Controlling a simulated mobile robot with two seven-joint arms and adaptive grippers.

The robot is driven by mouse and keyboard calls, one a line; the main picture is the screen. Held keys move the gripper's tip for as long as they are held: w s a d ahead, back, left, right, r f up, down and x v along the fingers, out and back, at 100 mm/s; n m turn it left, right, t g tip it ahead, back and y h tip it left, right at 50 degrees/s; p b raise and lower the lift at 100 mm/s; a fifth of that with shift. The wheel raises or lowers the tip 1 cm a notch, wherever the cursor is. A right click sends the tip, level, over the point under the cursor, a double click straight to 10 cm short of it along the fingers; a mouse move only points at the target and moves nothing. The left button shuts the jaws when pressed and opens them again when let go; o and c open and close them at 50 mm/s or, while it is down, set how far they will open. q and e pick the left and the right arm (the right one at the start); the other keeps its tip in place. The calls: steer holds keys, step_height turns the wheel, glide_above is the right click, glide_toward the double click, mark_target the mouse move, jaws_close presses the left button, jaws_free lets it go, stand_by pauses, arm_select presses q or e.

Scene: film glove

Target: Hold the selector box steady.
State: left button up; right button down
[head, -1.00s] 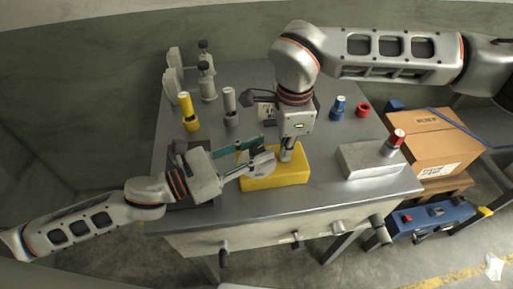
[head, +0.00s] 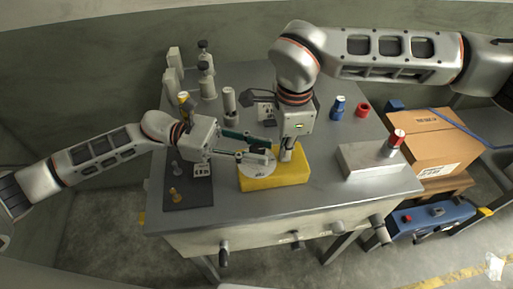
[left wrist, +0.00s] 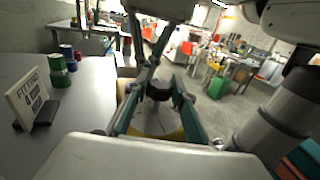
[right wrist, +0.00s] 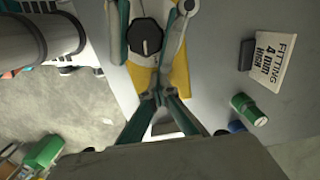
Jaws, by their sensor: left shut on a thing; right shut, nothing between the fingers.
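The selector box is a yellow block (head: 275,180) on the grey bench top, with a pale round dial plate (head: 256,168) and a black knob (left wrist: 158,91) on top. My left gripper (head: 268,158) reaches in from the left, low over the box. It is shut on the knob, with a finger on each side; the exact contact is partly hidden. The knob also shows in the right wrist view (right wrist: 145,38). My right gripper (right wrist: 159,98) points down at the box, fingertips together and empty, at its yellow top beside the dial. I cannot tell whether it presses on it.
A dark mat (head: 190,196) with small fittings lies left of the box. A grey block (head: 368,162) with a red-topped knob (head: 397,137) stands to the right. Blue (head: 338,107) and red (head: 362,110) pieces and a small sign (right wrist: 272,55) are behind. The bench's front strip is clear.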

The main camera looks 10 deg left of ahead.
arm_select(q)
steer(key=shift+s+d+m+g, duration=0.2)
steer(key=shift+m+g, duration=0.2)
steer(key=shift+g, duration=0.2)
steer(key=o, duration=1.1)
steer(key=shift+w+a+t, duration=0.1)
steer(key=shift+a+t, duration=0.05)
steer(key=shift+t, duration=0.35)
steer(key=shift+n, duration=0.4)
